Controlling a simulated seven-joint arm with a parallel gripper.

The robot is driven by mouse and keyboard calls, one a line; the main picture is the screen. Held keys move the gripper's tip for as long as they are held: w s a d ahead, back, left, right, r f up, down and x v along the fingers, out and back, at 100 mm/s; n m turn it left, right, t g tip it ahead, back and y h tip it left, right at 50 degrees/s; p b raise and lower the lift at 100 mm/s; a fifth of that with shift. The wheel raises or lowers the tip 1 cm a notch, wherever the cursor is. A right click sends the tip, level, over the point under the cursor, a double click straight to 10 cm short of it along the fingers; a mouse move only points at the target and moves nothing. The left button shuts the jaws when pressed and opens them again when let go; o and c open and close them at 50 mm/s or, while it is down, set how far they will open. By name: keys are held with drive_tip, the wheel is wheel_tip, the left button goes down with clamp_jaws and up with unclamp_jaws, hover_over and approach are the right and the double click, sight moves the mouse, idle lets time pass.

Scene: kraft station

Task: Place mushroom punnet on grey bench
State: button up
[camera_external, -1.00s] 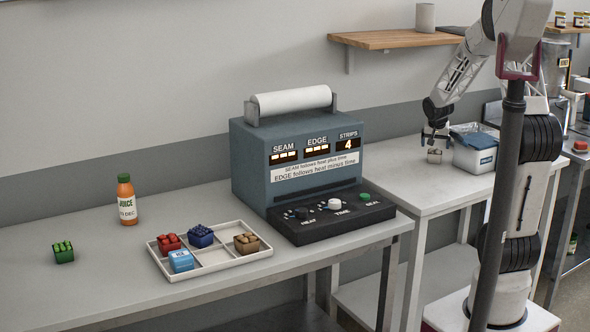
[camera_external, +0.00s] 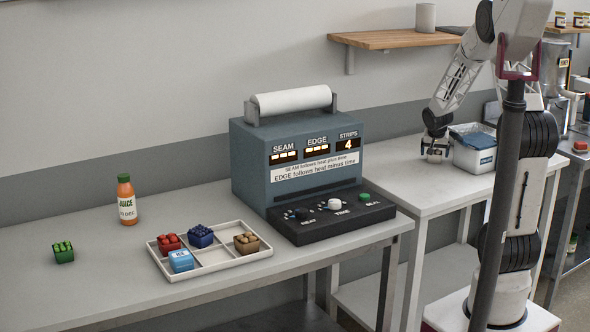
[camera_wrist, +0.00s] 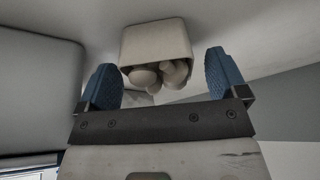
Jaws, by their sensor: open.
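The mushroom punnet (camera_external: 434,157), a small pale tub of whitish mushrooms, stands on the right-hand bench (camera_external: 408,189). In the wrist view the punnet (camera_wrist: 156,40) shows upper middle, with round mushrooms in its mouth. My gripper (camera_external: 436,151) is low over it. In the wrist view my gripper (camera_wrist: 161,66) is open, with one blue fingertip to each side of the punnet. Gaps show between the fingers and the tub, and nothing is held. In the outside view the fingers partly hide the punnet.
A pale bin (camera_external: 474,158) with blue cloth stands just right of the punnet. The left bench (camera_external: 110,282) holds a sealing machine (camera_external: 247,170), a divided white tray (camera_external: 226,259) with several punnets, a juice bottle (camera_external: 126,203) and a green punnet (camera_external: 64,256). Its front left is clear.

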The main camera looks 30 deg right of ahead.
drive_tip(key=shift+w+d+f, duration=0.2)
drive_tip(key=shift+f, duration=0.4)
drive_tip(key=c, duration=1.1)
drive_tip(key=shift+r, duration=5)
